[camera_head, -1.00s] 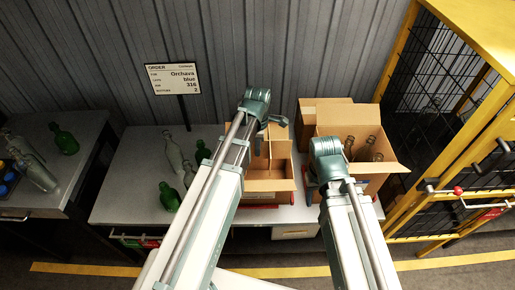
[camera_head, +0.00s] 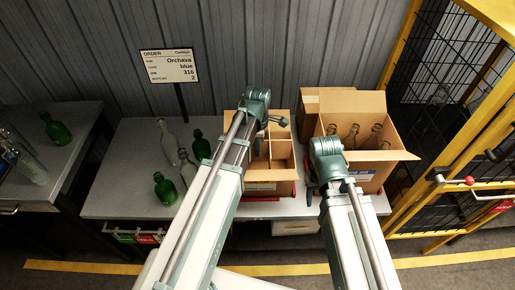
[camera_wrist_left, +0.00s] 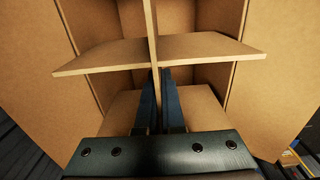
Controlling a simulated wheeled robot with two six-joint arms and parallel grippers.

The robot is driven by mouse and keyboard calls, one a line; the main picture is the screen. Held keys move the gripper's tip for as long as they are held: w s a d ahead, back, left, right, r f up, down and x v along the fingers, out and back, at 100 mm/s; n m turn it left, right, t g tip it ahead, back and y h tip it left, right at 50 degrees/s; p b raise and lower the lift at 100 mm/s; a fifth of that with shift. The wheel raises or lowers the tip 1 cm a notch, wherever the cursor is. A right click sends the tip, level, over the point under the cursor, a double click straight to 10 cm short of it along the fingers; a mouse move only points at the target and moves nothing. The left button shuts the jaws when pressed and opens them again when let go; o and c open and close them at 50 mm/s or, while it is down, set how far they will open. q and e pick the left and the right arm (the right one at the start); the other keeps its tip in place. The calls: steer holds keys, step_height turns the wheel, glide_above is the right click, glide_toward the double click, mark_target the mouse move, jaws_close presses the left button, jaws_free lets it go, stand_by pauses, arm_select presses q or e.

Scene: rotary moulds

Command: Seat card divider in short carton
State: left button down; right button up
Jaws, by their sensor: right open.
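The short carton (camera_head: 272,188) stands open on the table in the head view, its flaps spread. The tan card divider (camera_head: 268,150) stands in its mouth, with crossed panels. In the left wrist view the divider (camera_wrist_left: 205,47) crosses the opening, and its cross panel overlaps the side flaps, so its top edge looks above the rim. How deep its lower edge sits is hidden. My left gripper (camera_wrist_left: 161,100) is shut on the divider's lengthwise panel, one finger on each side; in the head view its fingers are hidden behind the wrist. My right gripper (camera_head: 312,187) is open, between the two cartons.
A larger open carton (camera_head: 368,172) with several brown bottles stands at the right, another box behind it. Green and clear bottles (camera_head: 165,188) stand left of the short carton. An order sign (camera_head: 169,66) rises behind. A yellow cage (camera_head: 440,185) borders the right.

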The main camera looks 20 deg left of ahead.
arm_select(q)
steer(key=shift+f+b, duration=4.75)
steer(key=shift+f, duration=0.25)
steer(key=shift+f+b, duration=1.45)
steer(key=shift+b, duration=0.05)
steer(key=c, duration=0.6)
jaws_free()
steer(key=shift+o, duration=0.2)
steer(key=shift+r, duration=0.1)
step_height(320, 180, up, 10)
steer(key=p, duration=1)
